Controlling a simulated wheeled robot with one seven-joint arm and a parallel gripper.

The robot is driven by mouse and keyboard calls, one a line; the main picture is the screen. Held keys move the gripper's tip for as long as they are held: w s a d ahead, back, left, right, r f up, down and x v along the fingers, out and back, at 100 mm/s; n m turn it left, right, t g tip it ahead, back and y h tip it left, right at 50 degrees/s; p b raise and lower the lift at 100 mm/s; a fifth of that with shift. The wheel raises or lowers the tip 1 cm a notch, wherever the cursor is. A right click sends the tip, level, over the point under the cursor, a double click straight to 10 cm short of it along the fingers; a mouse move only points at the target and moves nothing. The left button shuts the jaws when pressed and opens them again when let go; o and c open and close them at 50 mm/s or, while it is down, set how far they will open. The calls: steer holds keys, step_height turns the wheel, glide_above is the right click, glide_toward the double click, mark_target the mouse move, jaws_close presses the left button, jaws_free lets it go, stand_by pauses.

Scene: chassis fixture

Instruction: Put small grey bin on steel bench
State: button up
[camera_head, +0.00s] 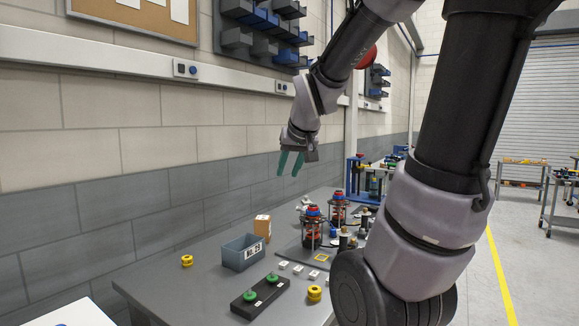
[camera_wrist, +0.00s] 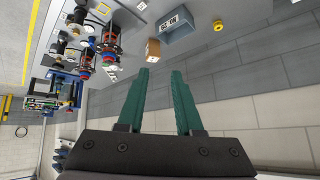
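The small grey bin (camera_head: 243,254) stands upright on the grey bench (camera_head: 190,285), near the wall, with a black-and-white label on its front. It also shows in the wrist view (camera_wrist: 177,25) near the top, beyond my fingertips. My gripper (camera_head: 290,164) is in the air above the far part of the bench, well above the bin and apart from it. In the wrist view its two green fingers (camera_wrist: 160,72) are spread with nothing between them.
A cardboard box (camera_head: 262,227) stands just behind the bin. A black block with green knobs (camera_head: 262,292), yellow rings (camera_head: 187,260) and small white pieces (camera_head: 297,269) lie around it. Red-and-black spring assemblies (camera_head: 312,230) stand to the right.

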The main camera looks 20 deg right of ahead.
steer(key=s+a+r+y, duration=0.1)
steer(key=s+a, duration=0.1)
steer(key=s, duration=0.4)
steer(key=s+a+r+m+g+y, duration=0.1)
steer(key=s+a, duration=0.2)
steer(key=s, duration=0.4)
steer(key=shift+a+r+m+y, duration=0.25)
steer(key=shift+r+m+y, duration=0.05)
steer(key=shift+r, duration=0.1)
